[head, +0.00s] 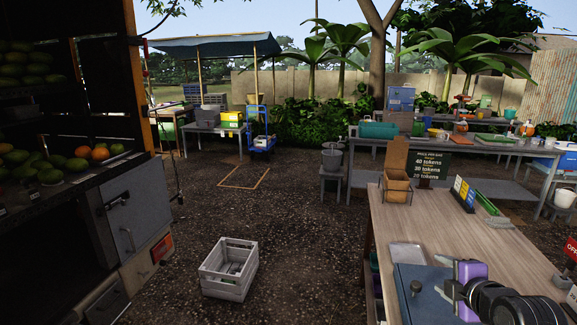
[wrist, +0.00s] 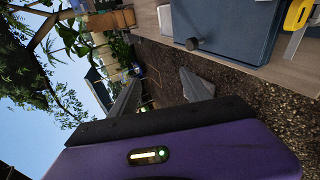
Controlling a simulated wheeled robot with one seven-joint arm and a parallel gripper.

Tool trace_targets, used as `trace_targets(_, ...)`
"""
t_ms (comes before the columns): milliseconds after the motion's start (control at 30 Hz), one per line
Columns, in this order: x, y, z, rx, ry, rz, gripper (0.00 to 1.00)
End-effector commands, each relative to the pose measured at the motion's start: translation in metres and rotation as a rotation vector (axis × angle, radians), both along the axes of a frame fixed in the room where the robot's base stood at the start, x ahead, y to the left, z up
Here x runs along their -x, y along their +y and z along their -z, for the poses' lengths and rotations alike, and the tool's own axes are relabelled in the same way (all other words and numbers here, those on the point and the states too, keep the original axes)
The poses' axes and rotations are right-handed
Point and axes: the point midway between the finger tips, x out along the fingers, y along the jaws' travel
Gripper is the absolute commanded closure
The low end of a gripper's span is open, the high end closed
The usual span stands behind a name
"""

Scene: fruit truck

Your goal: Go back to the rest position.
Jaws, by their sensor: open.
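My gripper (head: 440,276) is at the lower right of the head view, over the near end of the wooden table (head: 470,240). It is in front of and partly over a blue-grey box with a round knob (head: 408,312). In the wrist view my gripper (wrist: 160,88) has its two grey fingers spread apart with nothing between them. The blue-grey box (wrist: 235,28) shows at the top of that view, apart from the fingers. The wrist view is turned sideways.
A pale slatted crate (head: 229,277) stands on the gravel. Fruit shelves (head: 75,178) are at the left. A price sign (head: 427,166) and wooden holder (head: 396,188) stand on the table. A yellow object (wrist: 298,14) is near the box. The central gravel is mostly clear.

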Motion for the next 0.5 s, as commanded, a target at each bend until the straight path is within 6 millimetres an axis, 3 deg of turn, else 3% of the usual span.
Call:
trace_targets(33, 0.005, 0.018, 0.004, -0.116, -0.072, 0.044, 0.45)
trace_targets(267, 0.046, 0.069, 0.003, -0.617, -0.371, 0.224, 0.45)
trace_targets(500, 0.119, 0.109, 0.012, -1.034, -0.566, 0.333, 0.45)
